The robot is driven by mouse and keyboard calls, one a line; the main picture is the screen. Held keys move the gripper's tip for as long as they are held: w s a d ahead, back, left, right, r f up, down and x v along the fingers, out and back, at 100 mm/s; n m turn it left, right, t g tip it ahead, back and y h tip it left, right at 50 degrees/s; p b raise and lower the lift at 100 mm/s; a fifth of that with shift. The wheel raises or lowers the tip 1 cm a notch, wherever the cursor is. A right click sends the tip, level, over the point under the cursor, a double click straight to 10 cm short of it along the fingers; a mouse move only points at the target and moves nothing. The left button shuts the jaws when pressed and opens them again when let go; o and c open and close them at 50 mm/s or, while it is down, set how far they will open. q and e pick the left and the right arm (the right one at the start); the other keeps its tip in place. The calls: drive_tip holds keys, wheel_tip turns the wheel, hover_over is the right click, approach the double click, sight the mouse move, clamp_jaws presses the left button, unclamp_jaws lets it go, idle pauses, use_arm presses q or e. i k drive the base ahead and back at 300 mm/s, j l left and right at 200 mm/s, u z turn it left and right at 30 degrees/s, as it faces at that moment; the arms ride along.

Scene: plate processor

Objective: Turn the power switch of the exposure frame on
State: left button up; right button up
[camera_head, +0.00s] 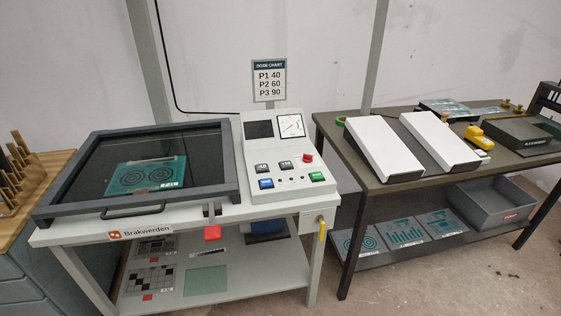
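The exposure frame (288,205) is a light grey table unit at the left centre, with a dark framed glass lid (205,150) that is down. A teal plate with ring patterns (145,175) shows under the glass. A yellow lever (322,230) hangs roughly vertical on the unit's right front side; it may be the power switch, but its label is not readable. The control panel (290,190) has a dark screen (259,129), a round dial (291,126), a red knob (307,157), a blue button (266,183) and a green button (317,177). Neither gripper is in view.
A red-ended lever (212,232) hangs at the front edge. A dose chart sign (269,80) stands behind the panel. A dark table (405,185) with two sloped white boards stands to the right, with a floor gap between. A wooden-topped cabinet (35,210) is at left.

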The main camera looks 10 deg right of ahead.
sight(307, 158)
drive_tip(key=i+j, duration=0.1)
drive_tip(key=i, duration=0.55)
drive_tip(key=z, duration=1.65)
